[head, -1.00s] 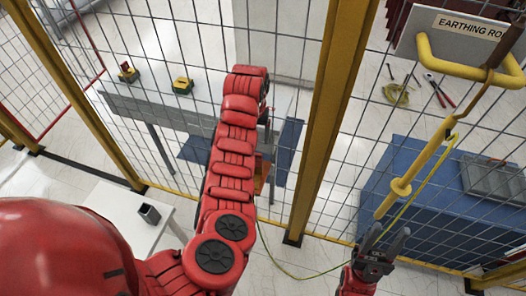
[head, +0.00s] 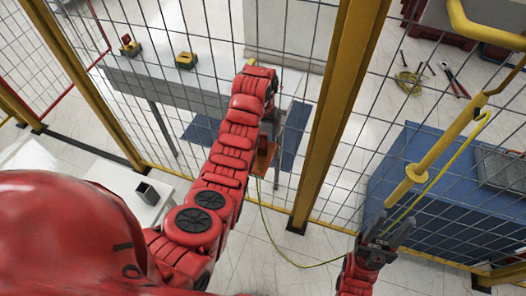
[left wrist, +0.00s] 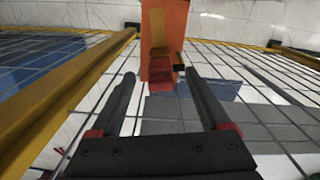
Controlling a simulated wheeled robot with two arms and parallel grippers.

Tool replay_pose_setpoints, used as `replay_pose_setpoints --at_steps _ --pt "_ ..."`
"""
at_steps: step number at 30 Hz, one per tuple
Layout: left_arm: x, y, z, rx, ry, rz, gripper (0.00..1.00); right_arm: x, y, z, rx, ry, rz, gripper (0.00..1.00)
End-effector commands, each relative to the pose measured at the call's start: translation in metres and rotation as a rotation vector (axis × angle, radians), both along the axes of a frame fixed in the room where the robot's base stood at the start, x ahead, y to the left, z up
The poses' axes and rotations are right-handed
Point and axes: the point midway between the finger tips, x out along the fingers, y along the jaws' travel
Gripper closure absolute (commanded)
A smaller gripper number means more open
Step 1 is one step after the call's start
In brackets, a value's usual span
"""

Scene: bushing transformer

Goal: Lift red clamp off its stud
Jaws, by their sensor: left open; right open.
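In the left wrist view an orange post (left wrist: 176,20) comes in from the top, with a red block (left wrist: 161,72) at its near end that looks like the red clamp. My left gripper (left wrist: 160,75) is open, one dark finger on each side of the red block; contact is not visible. In the head view my left arm hides most of this gripper, and an orange part (head: 263,160) shows just below it. The stud cannot be made out. My right gripper (head: 388,230) is open at the lower right, near the lower end of a yellow pole (head: 440,146).
A yellow-framed mesh fence (head: 335,110) stands ahead. A thin yellow-green cable (head: 268,238) hangs below the orange part. A blue cabinet (head: 400,170) is behind the mesh at right, a grey table (head: 165,85) behind it at left. A white stand (head: 118,180) is near left.

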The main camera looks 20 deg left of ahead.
Motion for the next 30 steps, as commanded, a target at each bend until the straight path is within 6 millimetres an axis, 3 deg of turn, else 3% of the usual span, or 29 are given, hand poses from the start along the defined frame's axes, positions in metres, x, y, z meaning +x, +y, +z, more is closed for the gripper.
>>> replay_pose_setpoints --at_steps 5,11,18,27,30 --pt "0.001 0.0 -0.005 0.0 0.003 0.0 0.2 0.0 0.0 0.008 0.0 0.0 0.0 0.51" --pt "0.003 0.0 -0.026 -0.001 0.004 -0.001 0.2 0.0 0.0 0.026 0.0 0.0 0.0 0.51" --pt "0.004 0.001 -0.049 0.0 0.002 -0.001 0.2 0.0 0.0 0.031 0.0 0.0 0.0 0.51" --pt "0.005 0.001 -0.052 0.0 -0.002 -0.001 0.2 0.0 0.0 0.031 0.0 0.0 0.0 0.51" --pt "0.005 0.001 -0.052 0.0 -0.002 -0.001 0.36 0.0 0.0 0.031 0.0 0.0 0.0 0.51"
